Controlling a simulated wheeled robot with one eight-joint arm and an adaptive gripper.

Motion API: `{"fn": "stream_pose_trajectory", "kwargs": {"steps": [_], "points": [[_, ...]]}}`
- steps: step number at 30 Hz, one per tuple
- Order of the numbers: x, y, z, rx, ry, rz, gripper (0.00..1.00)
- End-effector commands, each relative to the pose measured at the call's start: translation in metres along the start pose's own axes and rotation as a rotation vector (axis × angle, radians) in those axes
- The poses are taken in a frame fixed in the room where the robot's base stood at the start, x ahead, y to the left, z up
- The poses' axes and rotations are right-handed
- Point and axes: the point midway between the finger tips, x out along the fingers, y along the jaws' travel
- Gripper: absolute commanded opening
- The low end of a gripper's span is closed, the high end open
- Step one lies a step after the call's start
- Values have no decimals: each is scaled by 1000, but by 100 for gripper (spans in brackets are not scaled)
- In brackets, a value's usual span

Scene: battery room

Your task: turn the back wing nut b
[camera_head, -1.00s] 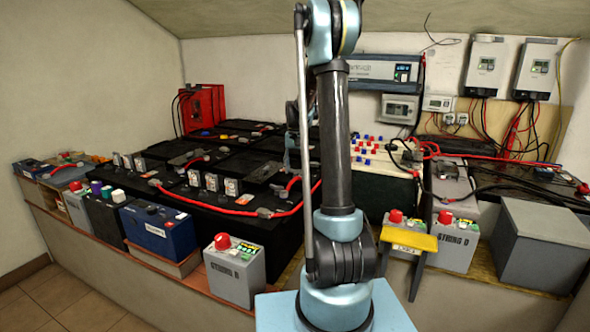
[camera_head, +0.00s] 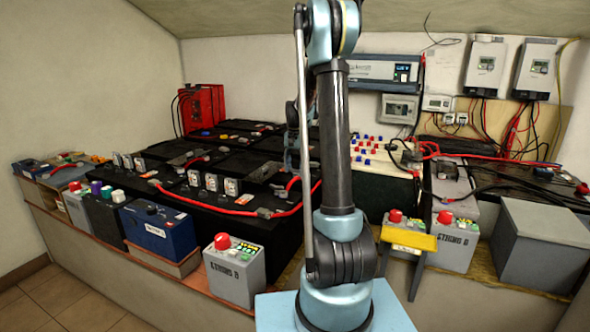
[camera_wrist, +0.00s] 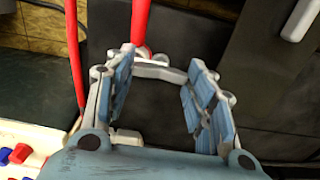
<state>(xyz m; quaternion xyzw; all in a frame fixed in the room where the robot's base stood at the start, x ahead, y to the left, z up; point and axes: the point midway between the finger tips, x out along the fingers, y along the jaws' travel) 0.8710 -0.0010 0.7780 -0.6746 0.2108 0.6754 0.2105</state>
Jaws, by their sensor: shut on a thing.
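In the wrist view my gripper (camera_wrist: 158,78) reaches away from the camera, its two blue-padded fingers standing apart. A pale grey bar-like piece (camera_wrist: 156,70) spans between the fingertips, and the fingers are shut on it. I take it to be the back wing nut b, though its shape is partly hidden by the fingers. A red cable (camera_wrist: 139,22) ends close to the left fingertip. In the head view my gripper is hidden behind my arm, and wing nut b cannot be made out there.
Black batteries (camera_head: 240,215) with red cables fill the bench left of my arm. A grey box (camera_head: 540,240) is at the far right. A red case (camera_head: 203,108) stands at the back.

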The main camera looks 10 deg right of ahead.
Motion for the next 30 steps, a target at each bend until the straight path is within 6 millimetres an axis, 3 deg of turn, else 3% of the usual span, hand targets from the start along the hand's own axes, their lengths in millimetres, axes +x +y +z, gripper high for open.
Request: {"fn": "stream_pose_trajectory", "kwargs": {"steps": [3, 4, 6, 20, 30], "points": [[0, -1, 2, -2, -3, -1, 26], [0, -1, 2, -2, -3, -2, 56], [0, -1, 1, -2, -2, -1, 70], [-2, -1, 0, -2, 0, -1, 70], [-39, -1, 0, -1, -1, 0, 70]]}}
